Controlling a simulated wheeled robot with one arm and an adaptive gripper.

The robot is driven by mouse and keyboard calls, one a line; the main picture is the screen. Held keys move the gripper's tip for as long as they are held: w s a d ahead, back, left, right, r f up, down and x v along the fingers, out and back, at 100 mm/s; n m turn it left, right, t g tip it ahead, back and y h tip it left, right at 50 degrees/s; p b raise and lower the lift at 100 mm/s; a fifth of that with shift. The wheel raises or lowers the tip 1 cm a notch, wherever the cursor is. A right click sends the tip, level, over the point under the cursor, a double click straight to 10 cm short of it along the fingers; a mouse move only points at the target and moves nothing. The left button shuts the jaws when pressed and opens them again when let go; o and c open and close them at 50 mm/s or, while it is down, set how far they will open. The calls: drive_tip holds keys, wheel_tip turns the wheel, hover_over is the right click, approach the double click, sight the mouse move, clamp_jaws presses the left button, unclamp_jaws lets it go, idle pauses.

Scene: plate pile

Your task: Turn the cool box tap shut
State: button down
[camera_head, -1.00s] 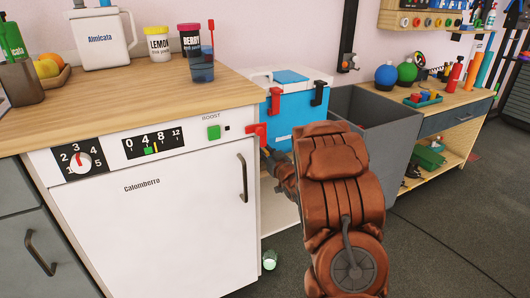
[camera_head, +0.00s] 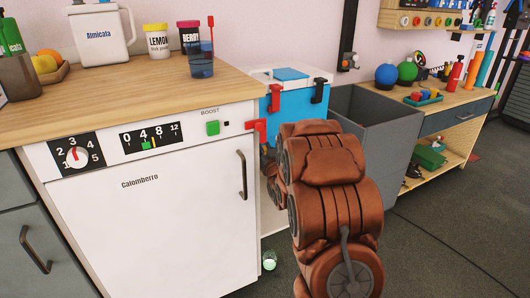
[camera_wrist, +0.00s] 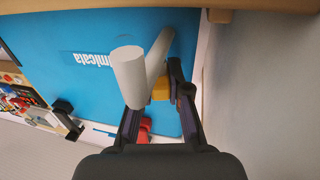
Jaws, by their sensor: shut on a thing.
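The blue cool box (camera_head: 287,128) with a white and blue lid stands on a low shelf right of the white appliance. In the wrist view its blue face (camera_wrist: 85,55) fills the left and middle, with upside-down lettering. The tap shows there as a white cylinder (camera_wrist: 130,78) and a slanted white bar, with a yellow-orange piece (camera_wrist: 160,89) beside them. My gripper (camera_wrist: 154,88) has its dark fingers either side of the tap and is shut on it, at the yellow-orange piece. The exact contact is partly hidden. In the head view my arm hides the tap and gripper.
A grey bin (camera_head: 385,130) is close on the right. A pale wall (camera_wrist: 260,90) runs near my gripper's right side. A small green-white cup (camera_head: 269,260) lies on the floor.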

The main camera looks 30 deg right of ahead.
drive_tip(key=shift+r+h, duration=0.1)
drive_tip(key=shift+h, duration=0.2)
drive_tip(key=c, duration=1.1)
unclamp_jaws()
drive_tip(key=shift+d+y, duration=0.1)
drive_tip(key=shift+y, duration=0.4)
drive_tip(key=shift+n+y+p, duration=0.3)
drive_tip(key=shift+p, duration=0.05)
drive_tip(key=shift+n+t+y+p, duration=0.3)
drive_tip(key=shift+n+y+p, duration=0.25)
drive_tip(key=shift+y, duration=0.35)
drive_tip(key=shift+n, duration=0.25)
drive_tip(key=shift+y, duration=0.6)
